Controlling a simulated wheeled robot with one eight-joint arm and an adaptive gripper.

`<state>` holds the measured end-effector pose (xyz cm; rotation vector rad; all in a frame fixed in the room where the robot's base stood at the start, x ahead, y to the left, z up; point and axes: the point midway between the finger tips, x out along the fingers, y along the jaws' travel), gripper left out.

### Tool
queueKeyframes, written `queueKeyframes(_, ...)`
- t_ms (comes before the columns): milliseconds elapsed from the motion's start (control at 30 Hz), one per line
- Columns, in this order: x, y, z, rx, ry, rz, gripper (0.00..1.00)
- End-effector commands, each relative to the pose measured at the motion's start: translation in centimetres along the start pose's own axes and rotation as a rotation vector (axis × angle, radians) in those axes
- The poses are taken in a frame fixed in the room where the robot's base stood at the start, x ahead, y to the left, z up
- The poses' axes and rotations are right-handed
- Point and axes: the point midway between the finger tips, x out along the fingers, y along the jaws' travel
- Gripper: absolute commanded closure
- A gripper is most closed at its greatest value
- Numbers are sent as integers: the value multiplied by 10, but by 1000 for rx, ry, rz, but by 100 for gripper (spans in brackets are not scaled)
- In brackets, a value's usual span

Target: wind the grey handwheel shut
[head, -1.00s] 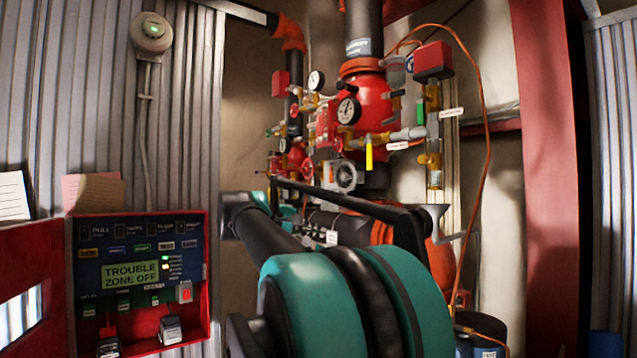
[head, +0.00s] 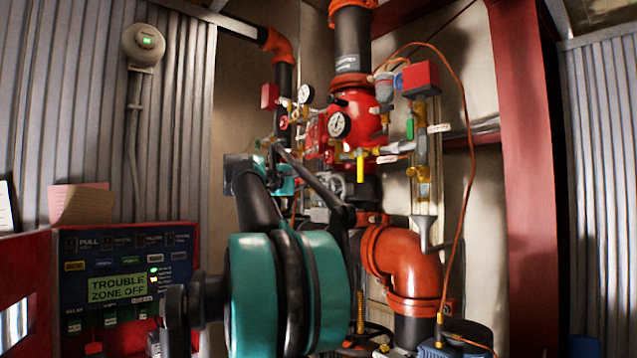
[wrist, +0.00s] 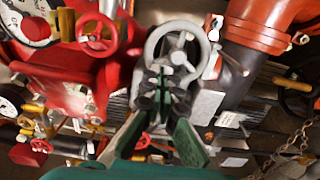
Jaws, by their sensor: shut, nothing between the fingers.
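The grey handwheel (wrist: 178,57) is in the upper middle of the wrist view, with its round rim and hub facing the camera. My gripper (wrist: 163,82) is shut and empty. Its dark fingertips overlap the lower left part of the wheel in the picture; I cannot tell whether they touch it. In the head view my arm covers most of the area around the wheel, and the fingertips are hidden there.
A red valve body (head: 357,112) with gauges and small red handwheels stands around and above the work area. An orange pipe elbow (head: 405,258) is on the right. A control panel (head: 120,285) is at lower left, and a red steel column (head: 520,150) stands at right.

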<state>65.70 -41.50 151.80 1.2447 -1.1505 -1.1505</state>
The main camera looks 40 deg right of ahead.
Motion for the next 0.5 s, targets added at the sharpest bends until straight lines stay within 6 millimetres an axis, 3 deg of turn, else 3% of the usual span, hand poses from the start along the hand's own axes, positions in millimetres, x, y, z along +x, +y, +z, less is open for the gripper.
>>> queueKeyframes(167,0,-24,-24,0,0,0,100)
queueKeyframes(200,0,-28,-13,0,-3,0,100)
queueKeyframes(467,0,-61,20,0,-2,0,100)
queueKeyframes(500,2,-52,26,0,-4,0,100)
